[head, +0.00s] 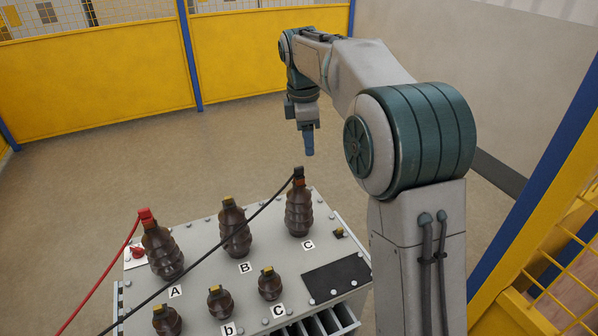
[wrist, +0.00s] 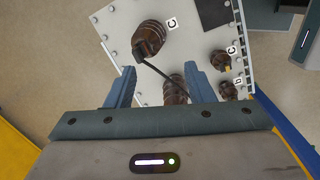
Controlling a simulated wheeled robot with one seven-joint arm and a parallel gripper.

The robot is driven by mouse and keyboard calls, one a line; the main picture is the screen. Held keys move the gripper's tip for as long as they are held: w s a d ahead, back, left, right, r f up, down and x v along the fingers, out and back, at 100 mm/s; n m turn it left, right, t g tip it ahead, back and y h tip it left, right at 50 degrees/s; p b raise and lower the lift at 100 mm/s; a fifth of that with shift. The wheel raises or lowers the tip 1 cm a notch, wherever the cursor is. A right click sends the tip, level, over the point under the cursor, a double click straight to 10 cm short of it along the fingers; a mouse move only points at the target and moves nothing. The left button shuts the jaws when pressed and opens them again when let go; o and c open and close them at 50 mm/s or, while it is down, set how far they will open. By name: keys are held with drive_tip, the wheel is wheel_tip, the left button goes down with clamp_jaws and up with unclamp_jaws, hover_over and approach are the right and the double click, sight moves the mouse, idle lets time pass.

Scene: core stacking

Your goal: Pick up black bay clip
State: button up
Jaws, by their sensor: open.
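The black bay clip (head: 298,174) sits on top of the large brown insulator C (head: 299,208), at the right of the back row. A black cable runs from it down to the lower left. In the wrist view the clip (wrist: 141,52) shows as a dark piece on the insulator, with its cable passing between the fingers. My gripper (head: 308,146) is above and slightly behind insulator C in the head view, pointing down. In the wrist view its two blue fingers (wrist: 158,82) stand wide apart and empty. The clip is beyond the fingertips, apart from them.
The grey transformer box (head: 210,268) carries large insulators A (head: 162,248) and B (head: 235,230) and several small ones. A red clip (head: 146,216) with a red cable is on A. Yellow fence panels (head: 90,85) stand behind. Floor is clear behind the box.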

sight(299, 167)
drive_tip(key=w+a+f+n, duration=0.2)
drive_tip(key=w+a+n, duration=0.2)
drive_tip(key=w, duration=0.1)
drive_tip(key=f, duration=0.5)
drive_tip(key=d+f, duration=0.1)
drive_tip(key=f, duration=0.1)
drive_tip(key=shift+d+f+p, duration=0.1)
drive_tip(key=shift+f+p, duration=0.25)
drive_tip(key=shift+f, duration=0.05)
drive_tip(key=shift+w+d+f+p, duration=0.1)
drive_tip(key=shift+d+f+p, duration=0.1)
drive_tip(key=shift+f, duration=0.65)
drive_tip(key=shift+w+d+f+p, duration=0.1)
drive_tip(key=shift+d+f+p, duration=0.15)
drive_tip(key=shift+f, duration=0.6)
drive_tip(key=shift+d+f+p, duration=0.15)
drive_tip(key=shift+f+p, duration=0.05)
drive_tip(key=shift+f, duration=0.65)
clamp_jaws()
